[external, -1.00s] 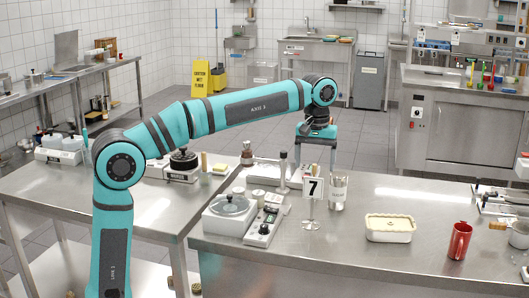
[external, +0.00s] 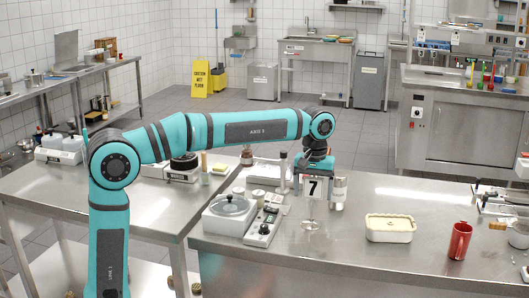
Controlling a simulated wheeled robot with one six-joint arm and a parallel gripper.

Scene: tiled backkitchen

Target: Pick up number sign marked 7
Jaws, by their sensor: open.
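The number sign marked 7 (external: 313,188) is a small white card on a thin metal stand with a round foot, upright on the steel counter (external: 350,250). My gripper (external: 314,181) points down just above and around the top of the card, with its fingers on either side in the picture. It is open. Whether the fingers touch the card cannot be told.
The counter's front middle is clear.

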